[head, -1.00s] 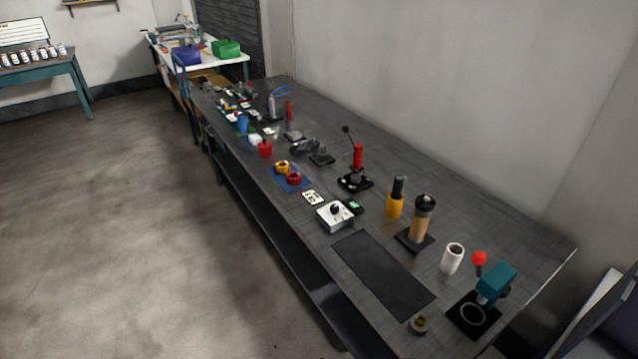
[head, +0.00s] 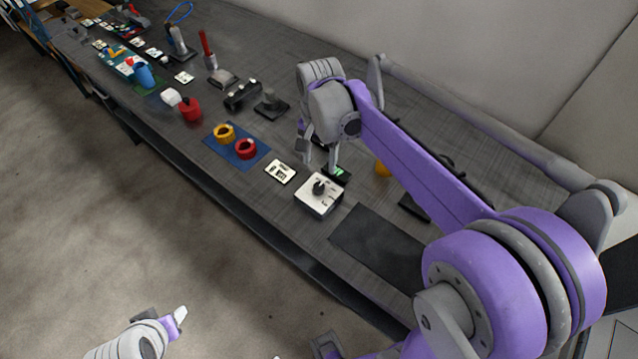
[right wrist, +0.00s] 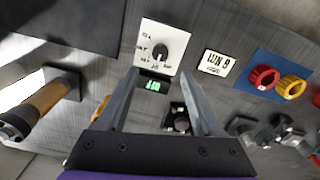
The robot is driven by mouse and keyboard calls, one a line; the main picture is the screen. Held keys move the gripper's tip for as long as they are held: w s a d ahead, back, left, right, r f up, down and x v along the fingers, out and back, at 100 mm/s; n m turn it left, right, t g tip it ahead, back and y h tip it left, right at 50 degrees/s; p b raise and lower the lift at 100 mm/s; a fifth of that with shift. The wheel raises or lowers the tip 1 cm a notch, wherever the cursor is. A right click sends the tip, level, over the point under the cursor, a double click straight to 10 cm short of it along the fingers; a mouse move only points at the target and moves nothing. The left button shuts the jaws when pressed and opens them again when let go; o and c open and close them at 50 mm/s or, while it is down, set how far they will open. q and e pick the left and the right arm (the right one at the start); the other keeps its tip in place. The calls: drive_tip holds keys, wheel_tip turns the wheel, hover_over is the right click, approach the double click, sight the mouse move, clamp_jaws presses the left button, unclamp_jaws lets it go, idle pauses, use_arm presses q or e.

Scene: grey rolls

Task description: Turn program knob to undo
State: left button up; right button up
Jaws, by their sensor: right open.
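A white box with a black program knob (head: 319,188) and printed marks around it sits near the front edge of the dark bench. The knob also shows in the right wrist view (right wrist: 159,51), above and between the fingers. A small black display with green characters (right wrist: 153,85) lies beside the box. My right gripper (head: 319,160) is open and empty, above the bench just behind the box. It is apart from the knob. My left gripper (head: 178,316) shows only in part at the bottom left, over the floor; its jaws are unclear.
A dark mat (head: 383,244) lies right of the box, and a printed card (head: 280,172) left of it. A blue mat (head: 237,147) holds a yellow and a red ring. A black block (head: 270,104) stands behind. A yellow object (head: 382,168) is partly hidden by my right arm.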

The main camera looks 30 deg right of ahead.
sight(319, 186)
wheel_tip(319, 186, down, 10)
drive_tip(key=shift+f+b, duration=0.2)
drive_tip(key=shift+b, duration=0.2)
clamp_jaws()
idle(0.3)
